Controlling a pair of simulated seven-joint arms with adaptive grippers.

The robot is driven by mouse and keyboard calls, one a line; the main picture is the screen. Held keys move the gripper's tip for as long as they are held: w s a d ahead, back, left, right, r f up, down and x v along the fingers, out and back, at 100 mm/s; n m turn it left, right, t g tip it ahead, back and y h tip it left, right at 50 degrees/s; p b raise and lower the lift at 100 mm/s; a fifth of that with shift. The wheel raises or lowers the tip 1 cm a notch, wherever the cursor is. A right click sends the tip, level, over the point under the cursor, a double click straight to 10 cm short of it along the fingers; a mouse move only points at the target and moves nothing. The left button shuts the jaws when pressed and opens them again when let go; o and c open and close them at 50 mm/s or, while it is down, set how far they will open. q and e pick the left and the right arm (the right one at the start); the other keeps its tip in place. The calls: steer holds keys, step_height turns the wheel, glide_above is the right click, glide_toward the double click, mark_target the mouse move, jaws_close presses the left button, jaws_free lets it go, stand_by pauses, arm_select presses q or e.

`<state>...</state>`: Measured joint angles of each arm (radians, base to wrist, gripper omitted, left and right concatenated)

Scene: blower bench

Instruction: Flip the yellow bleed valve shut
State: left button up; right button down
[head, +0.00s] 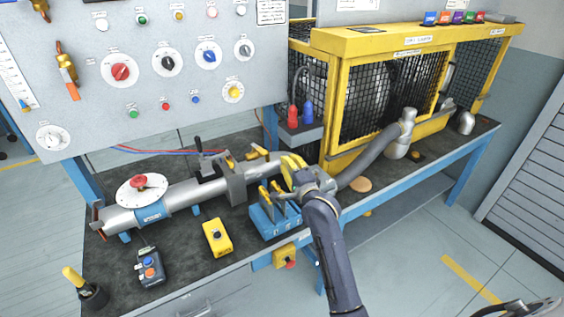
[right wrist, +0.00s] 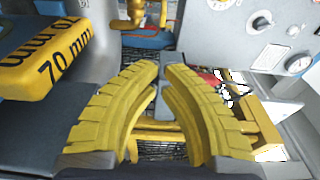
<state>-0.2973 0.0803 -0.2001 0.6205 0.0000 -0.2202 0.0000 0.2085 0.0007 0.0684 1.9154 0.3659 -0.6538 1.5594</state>
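A grey pipe (head: 184,196) lies along the bench, with a grey clamp (head: 236,183) around it. Small yellow parts (head: 258,150) sit at its right end, just left of my right gripper; I cannot tell for certain which is the bleed valve. My right gripper (head: 291,163) has yellow fingers and is above the bench near that pipe end. In the right wrist view its fingertips (right wrist: 163,66) stand a narrow gap apart, with nothing visibly held. Yellow fittings (right wrist: 135,20) show beyond the tips. The gripper hides part of the pipe end. My left gripper is not seen.
A blue rack (head: 270,222) with yellow gauge blocks stands close below the right gripper; a "70 mm" block (right wrist: 45,55) looms at left in the wrist view. The yellow mesh cage (head: 385,95) and grey hose (head: 370,160) are to the right. A yellow button box (head: 217,238) sits nearer.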

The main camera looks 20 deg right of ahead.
mark_target(262, 151)
steer(key=w+a, duration=0.2)
steer(key=w, duration=0.7)
steer(key=shift+a, duration=0.2)
steer(key=shift+s+a, duration=0.65)
steer(key=shift+a, duration=0.25)
steer(key=shift+d, duration=0.1)
